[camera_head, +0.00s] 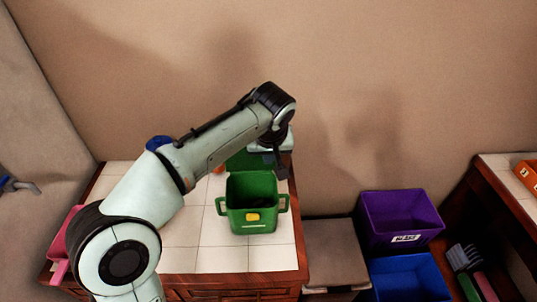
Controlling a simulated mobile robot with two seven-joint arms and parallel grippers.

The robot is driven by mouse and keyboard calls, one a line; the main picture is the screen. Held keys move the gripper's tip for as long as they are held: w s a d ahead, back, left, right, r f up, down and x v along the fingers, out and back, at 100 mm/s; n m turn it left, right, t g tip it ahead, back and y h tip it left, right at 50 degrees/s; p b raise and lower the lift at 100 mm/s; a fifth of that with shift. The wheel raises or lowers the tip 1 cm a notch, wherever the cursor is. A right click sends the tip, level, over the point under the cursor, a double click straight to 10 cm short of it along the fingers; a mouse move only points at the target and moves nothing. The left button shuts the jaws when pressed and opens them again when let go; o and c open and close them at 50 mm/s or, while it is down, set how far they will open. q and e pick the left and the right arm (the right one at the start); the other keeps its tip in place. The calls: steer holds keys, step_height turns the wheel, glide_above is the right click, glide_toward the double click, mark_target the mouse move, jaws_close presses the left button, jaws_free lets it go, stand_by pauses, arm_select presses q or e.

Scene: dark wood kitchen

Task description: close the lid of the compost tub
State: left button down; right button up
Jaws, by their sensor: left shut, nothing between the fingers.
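The green compost tub (253,221) stands upright on the white tiled counter, with a handle on each side and a yellow latch (254,216) on its front. Its top is open and the dark inside shows. The green lid (241,161) stands raised at the back of the tub, partly hidden behind my left arm. My left gripper (282,170) points down beside the right end of the lid, above the tub's back right corner. It is shut and empty; I cannot tell whether it touches the lid. My right gripper is out of view.
A pink container (72,232) sits at the counter's left edge, partly behind my arm. A small orange item (219,169) lies behind the tub. Right of the counter (222,260) are a purple bin (400,217) and a blue bin (408,279). The front tiles are clear.

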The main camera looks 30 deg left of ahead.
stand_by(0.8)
arm_select(q)
steer(key=c, duration=0.7)
jaws_free()
steer(key=shift+r, duration=0.15)
steer(key=p+v, duration=0.2)
steer(key=v, duration=1.1)
steer(key=shift+s, duration=0.15)
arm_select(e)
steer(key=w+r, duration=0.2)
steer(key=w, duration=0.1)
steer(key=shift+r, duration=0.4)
